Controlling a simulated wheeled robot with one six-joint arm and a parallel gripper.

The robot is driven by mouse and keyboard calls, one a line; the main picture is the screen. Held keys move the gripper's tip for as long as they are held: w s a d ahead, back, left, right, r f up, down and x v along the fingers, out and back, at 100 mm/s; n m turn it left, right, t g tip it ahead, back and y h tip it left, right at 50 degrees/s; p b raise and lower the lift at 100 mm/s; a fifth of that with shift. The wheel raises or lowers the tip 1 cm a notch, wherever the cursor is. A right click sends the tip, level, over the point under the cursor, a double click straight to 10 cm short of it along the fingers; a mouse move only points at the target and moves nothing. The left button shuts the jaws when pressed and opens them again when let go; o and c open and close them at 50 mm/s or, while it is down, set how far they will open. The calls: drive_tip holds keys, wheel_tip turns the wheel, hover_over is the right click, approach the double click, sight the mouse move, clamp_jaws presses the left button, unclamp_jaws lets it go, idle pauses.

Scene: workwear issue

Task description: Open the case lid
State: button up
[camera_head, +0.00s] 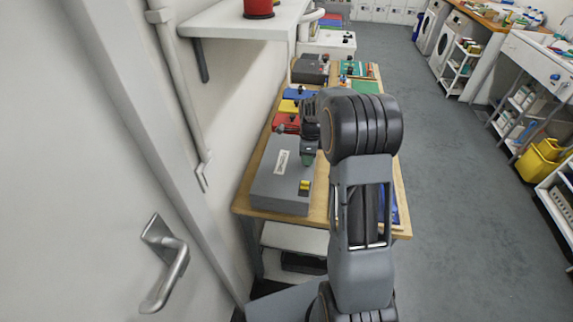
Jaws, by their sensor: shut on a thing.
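The grey case (272,192) stands on the near end of the wooden table, with a white label (281,162) on top and a yellow latch (304,187) at its near right. Its lid (268,170) looks down and level. My gripper (307,160) points down at the right part of the lid, beyond the latch. It is shut on a part of the lid; the fingers hide that part, so I cannot tell its shape.
Red (286,123), yellow (288,106) and blue (298,95) cases lie just beyond the grey case. A wall shelf (250,20) overhangs on the left, near a door handle (165,262). The floor (450,180) to the right is clear.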

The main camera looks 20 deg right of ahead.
sight(299, 164)
drive_tip(key=shift+c, duration=0.4)
drive_tip(key=shift+w+a+r+p, duration=0.2)
drive_tip(key=shift+a+r+p, duration=0.1)
drive_tip(key=shift+r+p, duration=0.35)
drive_tip(key=shift+w+a+r+p, duration=0.15)
drive_tip(key=shift+a+r+p, duration=0.2)
drive_tip(key=shift+r, duration=0.55)
drive_tip(key=shift+w+a+r+p, duration=0.1)
drive_tip(key=shift+a+r+p, duration=0.05)
drive_tip(key=shift+r+p, duration=0.3)
drive_tip(key=shift+w+a+r+p, duration=0.35)
drive_tip(key=shift+a+r+p, duration=0.25)
drive_tip(key=shift+r, duration=0.15)
drive_tip(key=shift+c, duration=0.6)
drive_tip(key=shift+w+a+r+p, duration=0.15)
drive_tip(key=shift+a+r+p, duration=0.1)
drive_tip(key=shift+r+p, duration=0.4)
drive_tip(key=shift+w+a+r+p, duration=0.1)
drive_tip(key=shift+a+r+p, duration=0.25)
drive_tip(key=shift+r, duration=0.4)
drive_tip(key=shift+d+r, duration=0.1)
